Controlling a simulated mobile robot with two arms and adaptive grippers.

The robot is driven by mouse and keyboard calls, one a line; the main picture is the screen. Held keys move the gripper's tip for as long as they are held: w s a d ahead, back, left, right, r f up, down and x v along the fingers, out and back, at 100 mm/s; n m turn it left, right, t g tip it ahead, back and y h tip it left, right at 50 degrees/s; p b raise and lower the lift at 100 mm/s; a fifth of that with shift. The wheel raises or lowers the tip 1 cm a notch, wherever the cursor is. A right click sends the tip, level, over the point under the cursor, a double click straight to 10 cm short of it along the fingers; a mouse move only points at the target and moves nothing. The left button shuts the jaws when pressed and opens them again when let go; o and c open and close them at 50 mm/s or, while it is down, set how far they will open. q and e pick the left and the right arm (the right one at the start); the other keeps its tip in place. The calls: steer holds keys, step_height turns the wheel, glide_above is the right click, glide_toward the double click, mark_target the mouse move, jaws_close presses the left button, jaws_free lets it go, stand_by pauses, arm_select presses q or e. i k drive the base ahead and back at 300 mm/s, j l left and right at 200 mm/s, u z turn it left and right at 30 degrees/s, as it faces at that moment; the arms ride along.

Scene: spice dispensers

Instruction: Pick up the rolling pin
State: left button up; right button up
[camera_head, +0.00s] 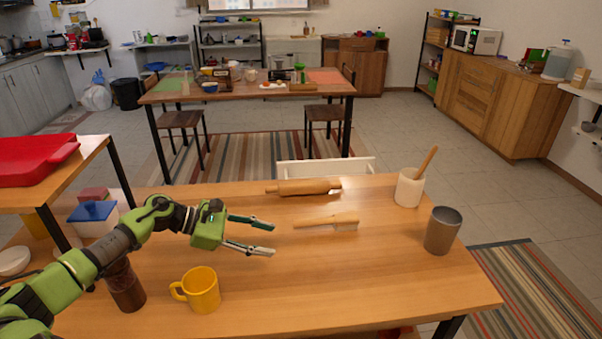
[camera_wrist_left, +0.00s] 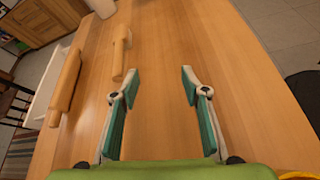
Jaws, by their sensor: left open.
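The wooden rolling pin (camera_head: 303,187) lies near the far edge of the wooden table in the head view. In the left wrist view the rolling pin (camera_wrist_left: 65,85) lies at the left, beside the table's edge. A shorter wooden brush-like utensil (camera_head: 327,221) lies nearer, and it also shows in the left wrist view (camera_wrist_left: 120,52). My left gripper (camera_head: 262,236) is open and empty above the table, left of the utensil and nearer than the rolling pin. In the left wrist view its fingers (camera_wrist_left: 157,108) are apart with bare table between them. My right gripper is not seen.
A yellow mug (camera_head: 202,290) and a dark brown grinder-like object (camera_head: 125,286) stand below my left arm. A grey cup (camera_head: 442,231) and a white crock (camera_head: 409,188) with a wooden handle stand at the right. The table's middle right is clear.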

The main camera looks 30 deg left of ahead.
mark_target(283, 189)
steer(key=i+j, duration=0.75)
steer(key=j, duration=0.15)
